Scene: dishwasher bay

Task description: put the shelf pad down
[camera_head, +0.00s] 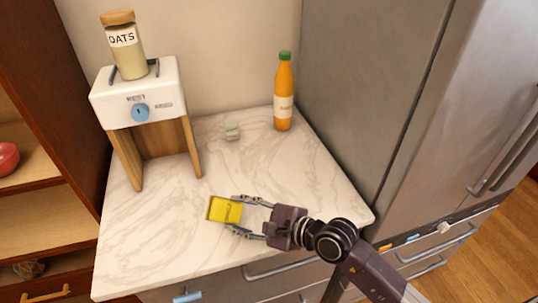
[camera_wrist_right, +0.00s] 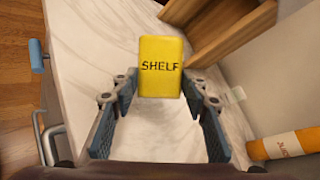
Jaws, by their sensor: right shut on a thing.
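The shelf pad is a yellow block (camera_head: 224,210) over the front part of the marble counter (camera_head: 150,240). The wrist view shows its face with the word SHELF (camera_wrist_right: 161,66). My right gripper (camera_head: 238,214) comes in from the lower right and is shut on the pad, one finger on each side. The fingers also show in the right wrist view (camera_wrist_right: 160,82), at the pad's near end. I cannot tell whether the pad's underside touches the counter. My left gripper is not in view.
A white appliance (camera_head: 137,92) on wooden legs stands at the back left, with an oats jar (camera_head: 129,55) on top. A steel fridge (camera_head: 375,80) borders the right. The counter's middle is clear.

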